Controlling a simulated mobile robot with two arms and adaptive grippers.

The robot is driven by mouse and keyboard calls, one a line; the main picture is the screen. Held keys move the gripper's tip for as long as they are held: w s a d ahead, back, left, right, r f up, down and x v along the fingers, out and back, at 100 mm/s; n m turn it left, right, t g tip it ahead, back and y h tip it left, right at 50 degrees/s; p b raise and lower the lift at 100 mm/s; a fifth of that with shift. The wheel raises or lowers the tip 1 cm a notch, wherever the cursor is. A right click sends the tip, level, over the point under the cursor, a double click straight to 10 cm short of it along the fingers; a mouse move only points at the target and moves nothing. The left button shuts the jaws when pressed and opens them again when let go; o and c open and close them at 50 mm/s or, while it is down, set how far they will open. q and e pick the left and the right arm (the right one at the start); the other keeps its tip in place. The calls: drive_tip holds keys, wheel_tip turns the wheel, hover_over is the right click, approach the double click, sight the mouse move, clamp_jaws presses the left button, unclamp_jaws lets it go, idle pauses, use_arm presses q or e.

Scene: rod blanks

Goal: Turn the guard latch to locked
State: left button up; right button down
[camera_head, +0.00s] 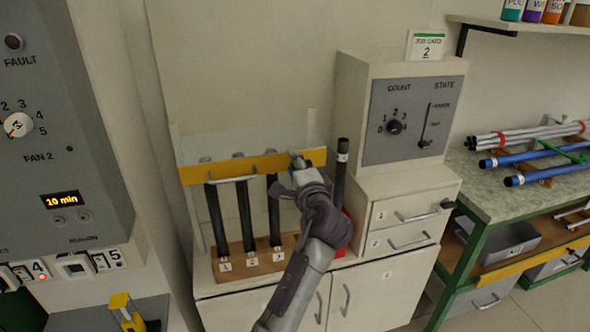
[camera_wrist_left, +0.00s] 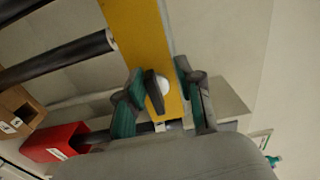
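The guard is a yellow bar (camera_head: 225,170) with a clear panel, across the front of the rod rack. Its latch, a small dark lever (camera_head: 297,158), is at the bar's right end. In the left wrist view the dark lever (camera_wrist_left: 156,92) sits on a white round pivot on the yellow bar (camera_wrist_left: 140,30). My left gripper (camera_head: 300,172) is at the latch. In the left wrist view its fingers (camera_wrist_left: 162,100) are apart, one on each side of the lever; contact is not clear. My right gripper is not in view.
Dark rods (camera_head: 245,215) stand in a wooden numbered base (camera_head: 250,264) behind the bar. Another dark rod (camera_head: 341,165) stands in a red holder (camera_head: 347,235) just right of my arm. A grey control panel (camera_head: 412,118) with a dial and a slider is further right.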

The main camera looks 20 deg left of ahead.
use_arm(q)
wheel_tip(320, 180, up, 9)
idle(0.3)
drive_tip(key=shift+f, duration=0.15)
